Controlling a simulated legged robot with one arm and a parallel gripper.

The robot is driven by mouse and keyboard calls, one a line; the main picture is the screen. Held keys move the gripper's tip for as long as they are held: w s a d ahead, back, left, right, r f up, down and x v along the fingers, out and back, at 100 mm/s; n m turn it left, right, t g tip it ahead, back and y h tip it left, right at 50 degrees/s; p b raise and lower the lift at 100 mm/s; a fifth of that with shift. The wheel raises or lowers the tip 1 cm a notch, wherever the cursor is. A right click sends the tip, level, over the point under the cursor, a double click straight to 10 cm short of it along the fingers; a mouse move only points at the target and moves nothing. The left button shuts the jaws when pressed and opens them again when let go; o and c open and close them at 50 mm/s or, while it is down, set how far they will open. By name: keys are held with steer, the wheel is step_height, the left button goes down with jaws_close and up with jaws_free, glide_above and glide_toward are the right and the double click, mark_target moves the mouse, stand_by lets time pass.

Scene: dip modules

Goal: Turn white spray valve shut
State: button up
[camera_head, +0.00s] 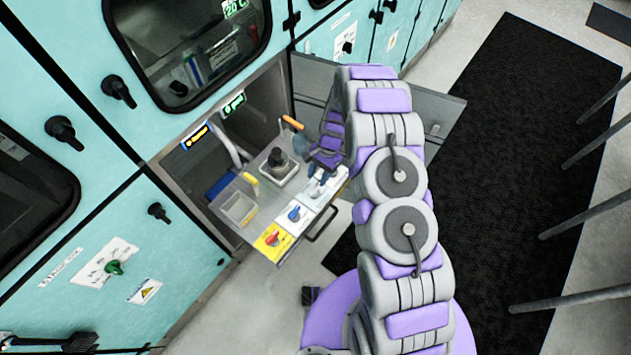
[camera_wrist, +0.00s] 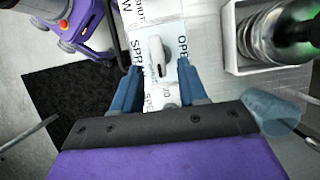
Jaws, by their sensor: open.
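The white spray valve (camera_wrist: 156,58) is a pale, elongated knob on a white label panel with partly readable "SPRAY" and "OPEN" lettering in the wrist view. Its handle lies roughly upright in that picture, with a dark mark near the lower end. My gripper (camera_wrist: 160,68) is open. Its two blue fingers stand on the left and right of the knob, with gaps visible on both sides. In the head view my gripper (camera_head: 318,187) is over the right part of the drawer front panel, and the white knob cannot be made out clearly there.
The open drawer (camera_head: 262,205) also carries a red knob (camera_head: 271,239) on yellow and a blue knob (camera_head: 294,214). A boxed dark knob-like item (camera_head: 278,160) stands behind them. A drawer handle (camera_head: 322,224) juts out in front. A black mat (camera_head: 500,120) covers the floor at right.

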steer(key=p+v, duration=0.1)
steer(key=v, duration=1.2)
steer(key=shift+a, duration=0.1)
steer(key=s+d+r+n+h+b, duration=0.1)
steer(key=s+d+r+n, duration=0.1)
steer(key=s+r, duration=0.65)
steer(key=s+d+r+n+b, duration=0.15)
steer(key=s+r, duration=0.35)
steer(key=r, duration=0.6)
steer(key=s+d+r+n+h, duration=0.1)
steer(key=s+d+r+n, duration=0.1)
steer(key=s, duration=1)
steer(key=s+d+r+n+t+b, duration=0.1)
steer(key=s+d+r, duration=0.3)
steer(key=s, duration=0.8)
steer(key=shift+s+d+n+t+h, duration=0.3)
steer(key=shift+n+h, duration=0.1)
steer(key=shift+n, duration=0.25)
steer(key=shift+a, duration=0.2)
